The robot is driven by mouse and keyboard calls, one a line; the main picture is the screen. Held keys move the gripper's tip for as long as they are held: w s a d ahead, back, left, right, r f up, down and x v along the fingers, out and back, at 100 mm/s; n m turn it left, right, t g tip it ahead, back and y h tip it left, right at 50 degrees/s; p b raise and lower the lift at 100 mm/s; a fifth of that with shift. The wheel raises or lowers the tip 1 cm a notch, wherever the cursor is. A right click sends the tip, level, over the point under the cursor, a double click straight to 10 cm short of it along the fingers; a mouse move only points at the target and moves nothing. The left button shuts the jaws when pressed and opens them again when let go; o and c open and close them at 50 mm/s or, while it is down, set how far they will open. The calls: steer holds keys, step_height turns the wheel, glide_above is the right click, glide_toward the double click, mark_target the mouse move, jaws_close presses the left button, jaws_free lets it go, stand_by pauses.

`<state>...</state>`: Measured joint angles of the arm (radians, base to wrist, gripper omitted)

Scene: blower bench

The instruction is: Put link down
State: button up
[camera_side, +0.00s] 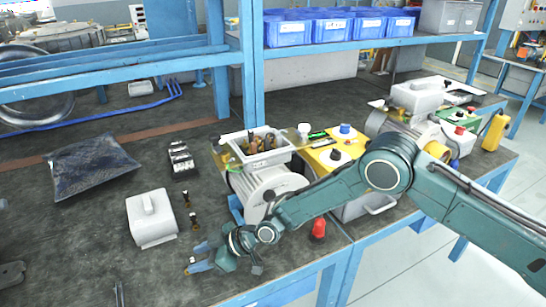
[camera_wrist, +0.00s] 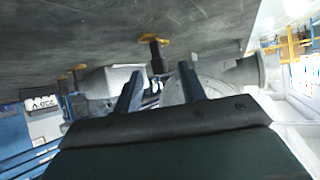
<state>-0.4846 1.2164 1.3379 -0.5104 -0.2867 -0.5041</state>
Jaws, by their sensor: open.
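A small link (camera_side: 189,262), dark with brassy ends, is at the tips of my gripper (camera_side: 200,257) in the side view. In the wrist view, the link (camera_wrist: 156,52) shows between and just beyond the two fingertips of my gripper (camera_wrist: 160,72), its yellow ring end against the grey bench top. The fingers are open with a gap between them and the link. Two similar links, the nearer one (camera_side: 195,222) and the farther one (camera_side: 186,198), stand in a row beside the white box. Whether the link at my gripper touches the bench is hard to tell.
A white box with a handle (camera_side: 151,217) stands left of the links. A motor-like blower (camera_side: 268,186) with an open terminal box (camera_side: 262,147) is right of them. A dark bag (camera_side: 92,166) lies at the left. Bench space left of my gripper is mostly clear.

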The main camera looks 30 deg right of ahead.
steer(key=v, duration=1.1)
stand_by(0.6)
steer(key=s+d+r+m+h, duration=0.2)
steer(key=s+d+r, duration=0.2)
steer(key=d+r, duration=0.6)
steer(key=s+d+r+m+h, duration=0.2)
steer(key=s+d+r+h, duration=0.15)
steer(key=d+r, duration=0.7)
steer(key=s+d+r+m+h, duration=0.1)
steer(key=s+d, duration=0.3)
steer(key=s, duration=0.4)
steer(key=s+d+r+m+h, duration=0.2)
steer(key=s+d+r+m, duration=0.1)
steer(key=s, duration=0.6)
steer(key=s+d+r+m+h, duration=0.1)
steer(key=s+d+r+m, duration=0.1)
steer(key=s+d+m, duration=0.2)
steer(key=s+d, duration=0.3)
steer(key=s, duration=0.1)
steer(key=shift+s+d+r, duration=0.2)
steer(key=shift+r, duration=0.05)
